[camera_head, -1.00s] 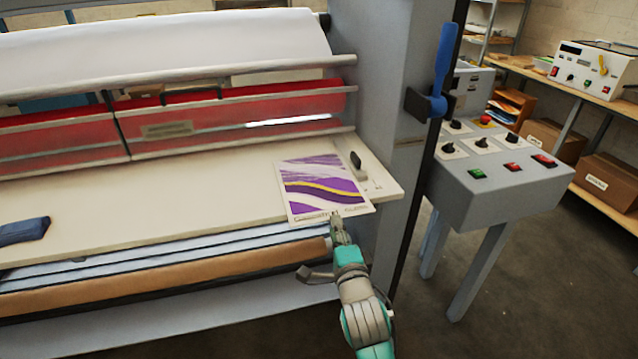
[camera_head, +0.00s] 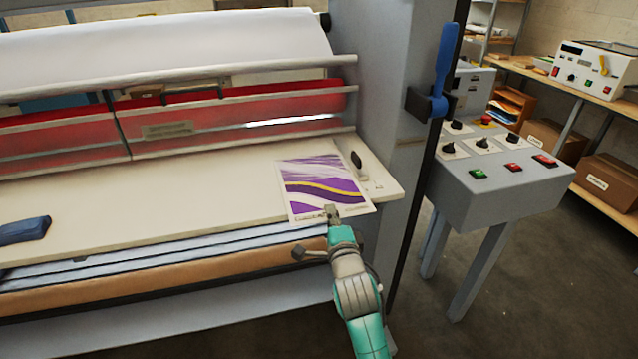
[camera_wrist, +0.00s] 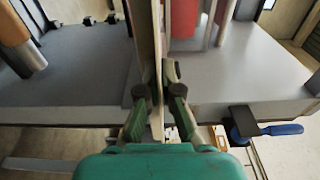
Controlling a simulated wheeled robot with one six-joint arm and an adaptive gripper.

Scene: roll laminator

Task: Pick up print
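The print (camera_head: 325,185) is a sheet with purple, white and yellow waves. It lies flat on the right end of the cream feed table (camera_head: 150,200), with its near edge at the table's front edge. My gripper (camera_head: 332,212) is at the print's near edge, and its tip overlaps that edge in the head view. In the wrist view, the two fingers of my gripper (camera_wrist: 159,92) stand apart, on either side of a thin edge-on strip that looks like the print (camera_wrist: 157,118). No firm contact on both sides is visible.
A black-knobbed fitting (camera_head: 358,162) sits on the table just right of the print. The machine's grey side column (camera_head: 385,90) and a control box (camera_head: 500,180) stand to the right. Blue-grey and brown rollers (camera_head: 150,278) lie below the table front. A dark blue cloth-like item (camera_head: 25,230) is at left.

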